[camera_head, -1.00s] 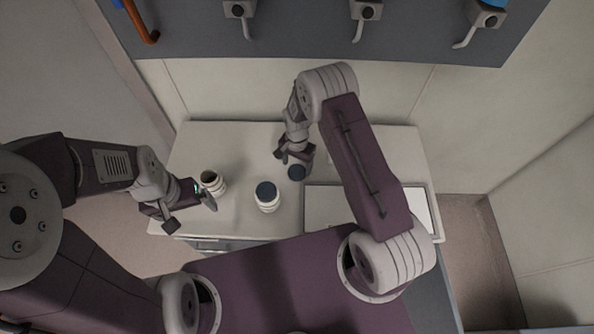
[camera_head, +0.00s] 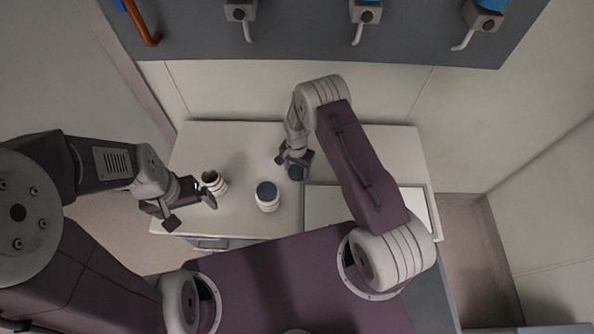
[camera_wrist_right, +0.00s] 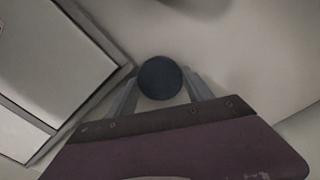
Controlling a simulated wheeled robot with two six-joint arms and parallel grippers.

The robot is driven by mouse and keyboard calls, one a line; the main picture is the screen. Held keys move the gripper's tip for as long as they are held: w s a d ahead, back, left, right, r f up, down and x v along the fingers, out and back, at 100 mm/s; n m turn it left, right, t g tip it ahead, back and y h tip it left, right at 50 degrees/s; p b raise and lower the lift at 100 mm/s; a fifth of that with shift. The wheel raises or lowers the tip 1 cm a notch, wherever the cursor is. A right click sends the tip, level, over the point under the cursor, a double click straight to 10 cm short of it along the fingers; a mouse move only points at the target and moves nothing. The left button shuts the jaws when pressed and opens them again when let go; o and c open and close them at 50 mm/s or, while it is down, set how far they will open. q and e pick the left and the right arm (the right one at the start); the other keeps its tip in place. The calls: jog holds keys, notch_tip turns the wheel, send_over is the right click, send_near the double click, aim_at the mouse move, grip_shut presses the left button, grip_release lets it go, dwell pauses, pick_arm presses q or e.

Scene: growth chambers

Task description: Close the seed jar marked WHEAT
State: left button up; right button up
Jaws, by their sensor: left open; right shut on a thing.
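An open white jar (camera_head: 219,186) with a dark inside stands on the left of the table. My left gripper (camera_head: 191,209) is open and empty just in front of it, apart from it as far as I can tell. A second white jar (camera_head: 267,203) with a dark blue lid on stands to the right. A loose dark blue lid (camera_head: 295,173) is on or close above the table behind that jar. My right gripper (camera_head: 294,163) is shut on this lid; the right wrist view shows the lid (camera_wrist_right: 160,78) between the fingers. No jar label is readable, so I cannot tell which is WHEAT.
A pale tray or panel with a raised rim (camera_head: 327,186) lies on the table (camera_head: 245,145) to the right, partly under my right arm. A grey rack with hooks (camera_head: 300,32) is on the back wall. The table's back left is clear.

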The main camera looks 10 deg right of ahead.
aim_at(297, 171)
notch_tip(297, 171, up, 4)
jog(key=shift+w+f+b, duration=0.1)
jog(key=shift+b, duration=0.7)
pick_arm(q)
notch_tip(297, 171, down, 4)
jog(key=shift+r+b, duration=0.15)
jog(key=shift+b, duration=0.9)
pick_arm(e)
jog(key=s+d+r, duration=0.7)
jog(key=s, duration=0.2)
jog(key=shift+s, duration=0.25)
pick_arm(q)
jog(key=shift+o, duration=0.2)
pick_arm(e)
jog(key=shift+r, duration=0.1)
